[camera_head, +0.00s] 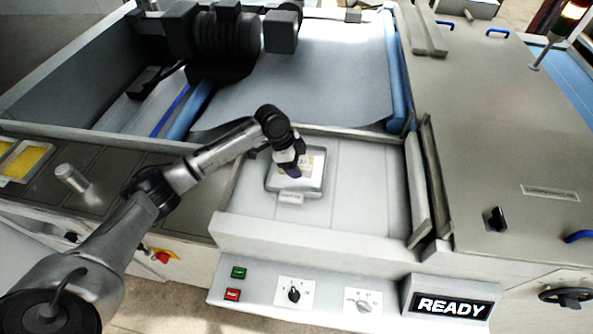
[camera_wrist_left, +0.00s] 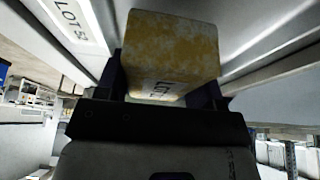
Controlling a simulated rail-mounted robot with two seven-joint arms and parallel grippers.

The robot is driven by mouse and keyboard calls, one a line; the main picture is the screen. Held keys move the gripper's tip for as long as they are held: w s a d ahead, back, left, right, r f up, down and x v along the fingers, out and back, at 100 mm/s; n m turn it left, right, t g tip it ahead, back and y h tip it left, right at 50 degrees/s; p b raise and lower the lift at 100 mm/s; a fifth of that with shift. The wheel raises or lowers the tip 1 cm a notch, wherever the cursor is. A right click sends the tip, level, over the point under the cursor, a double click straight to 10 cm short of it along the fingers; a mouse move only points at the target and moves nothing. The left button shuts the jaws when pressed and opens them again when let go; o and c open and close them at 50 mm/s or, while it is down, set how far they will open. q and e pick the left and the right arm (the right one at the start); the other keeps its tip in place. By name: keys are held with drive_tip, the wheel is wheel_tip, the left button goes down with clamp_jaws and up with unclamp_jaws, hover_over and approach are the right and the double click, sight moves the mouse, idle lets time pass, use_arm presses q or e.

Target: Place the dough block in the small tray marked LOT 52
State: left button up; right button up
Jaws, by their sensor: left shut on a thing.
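The dough block (camera_wrist_left: 172,45), yellow and mottled with a white LOT label on one face, fills the upper middle of the left wrist view between my fingers. My left gripper (camera_head: 290,168) is shut on it. The tray's front tag (camera_head: 290,197) is too small to read there. A LOT label, its number partly cut off, shows at upper left in the left wrist view. I cannot tell whether the block touches the tray. My right gripper is out of view.
A low wall (camera_head: 300,242) fronts the pale bed, with a button panel and READY display (camera_head: 450,306) below. A ridge (camera_head: 418,190) bounds the bed on the right. A metal cylinder (camera_head: 72,178) and a yellow-filled tray (camera_head: 22,160) are at left. The bed right of the tray is clear.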

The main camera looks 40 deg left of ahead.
use_arm(q)
drive_tip(key=shift+f, duration=1.95)
drive_tip(key=shift+f, duration=0.1)
drive_tip(key=o, duration=1.1)
drive_tip(key=shift+f, duration=0.1)
drive_tip(key=v, duration=1.2)
drive_tip(key=shift+r, duration=0.25)
